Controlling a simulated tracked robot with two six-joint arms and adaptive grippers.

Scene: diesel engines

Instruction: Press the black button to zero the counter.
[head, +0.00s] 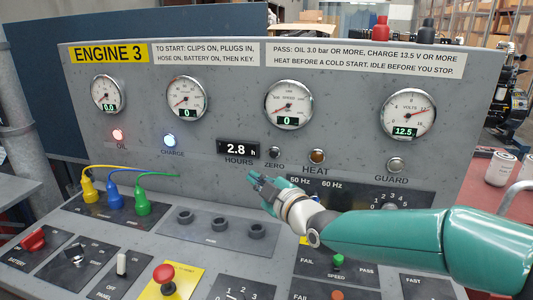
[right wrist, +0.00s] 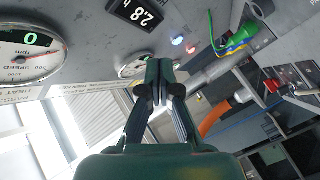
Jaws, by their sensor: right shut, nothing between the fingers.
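The black button (head: 274,152) sits on the grey upright panel above the word ZERO. Just left of it the hours counter (head: 238,149) reads 2.8 h; the counter also shows at the top of the right wrist view (right wrist: 140,10). My right gripper (head: 256,179) is shut and empty, below and slightly left of the button, apart from it in the picture. Its closed fingers also show in the right wrist view (right wrist: 157,75). I cannot make out the button in that view. My left gripper is not in view.
A brown HEAT button (head: 317,156) lies right of the black one, and a GUARD button (head: 395,165) farther right. Below are yellow, blue and green plugs (head: 115,195) with cables, a red switch (head: 33,239) and a red mushroom button (head: 164,277). Gauges line the panel above.

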